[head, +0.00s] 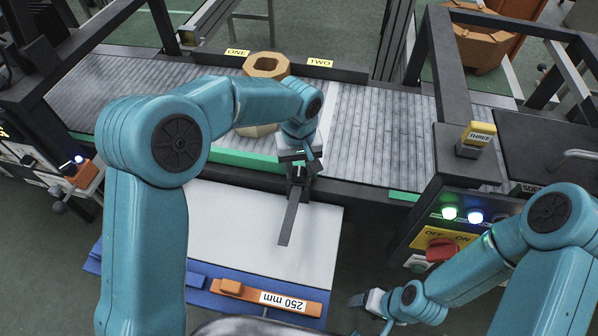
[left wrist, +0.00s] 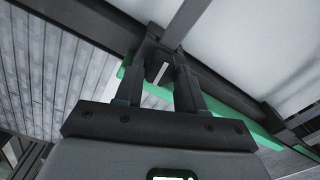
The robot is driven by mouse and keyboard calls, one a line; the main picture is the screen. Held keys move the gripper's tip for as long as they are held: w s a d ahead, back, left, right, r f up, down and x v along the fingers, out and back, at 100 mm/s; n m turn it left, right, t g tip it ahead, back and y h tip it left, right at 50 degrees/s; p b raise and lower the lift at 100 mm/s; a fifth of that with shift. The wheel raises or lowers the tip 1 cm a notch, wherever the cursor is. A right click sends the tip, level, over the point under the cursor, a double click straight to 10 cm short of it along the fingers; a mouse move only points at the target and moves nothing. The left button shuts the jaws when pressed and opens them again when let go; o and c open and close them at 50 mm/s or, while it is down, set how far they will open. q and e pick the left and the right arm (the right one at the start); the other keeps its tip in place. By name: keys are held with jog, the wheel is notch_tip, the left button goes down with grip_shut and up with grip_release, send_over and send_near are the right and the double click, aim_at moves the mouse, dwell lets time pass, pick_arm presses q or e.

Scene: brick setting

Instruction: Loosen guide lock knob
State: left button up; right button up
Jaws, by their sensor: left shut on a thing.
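My left gripper (head: 298,172) is at the front edge of the roller conveyor. It is shut on a small dark part that I take to be the guide lock knob. A flat grey bar (head: 289,220) runs from there toward the viewer over the white board. In the left wrist view, the two fingers (left wrist: 158,85) stand either side of the dark knob (left wrist: 155,70), with the bar leading away above it. The fingers hide much of the knob. My right gripper (head: 366,299) is low, right of the board, away from the knob; its fingers are too small to judge.
The roller conveyor (head: 375,135) has a green strip along its front. A tan hollow block (head: 265,66) stands on it, partly behind my left arm. An orange 250 mm piece (head: 262,295) lies by the white board (head: 235,235). A red switch (head: 441,250) is at right.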

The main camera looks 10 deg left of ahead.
aim_at(298, 171)
pick_arm(q)
jog(key=n+b, duration=0.2)
jog(key=n, duration=0.1)
jog(key=shift+f+n, duration=0.1)
jog(key=shift+n, duration=0.3)
jog(key=n+b, duration=0.1)
jog(key=n, duration=0.2)
jog(key=shift+n+b, duration=0.3)
jog(key=shift+b, duration=0.1)
jog(key=n+b, duration=0.1)
jog(key=n, duration=0.3)
jog(key=shift+n+b, duration=0.7)
jog(key=shift+n, duration=1.4)
jog(key=shift+r, duration=0.2)
jog(key=o, duration=1.1)
jog(key=shift+s, duration=0.1)
jog(key=shift+c, duration=0.2)
notch_tip(298, 171, up, 16)
jog(key=p, duration=0.2)
jog(key=shift+r, duration=0.15)
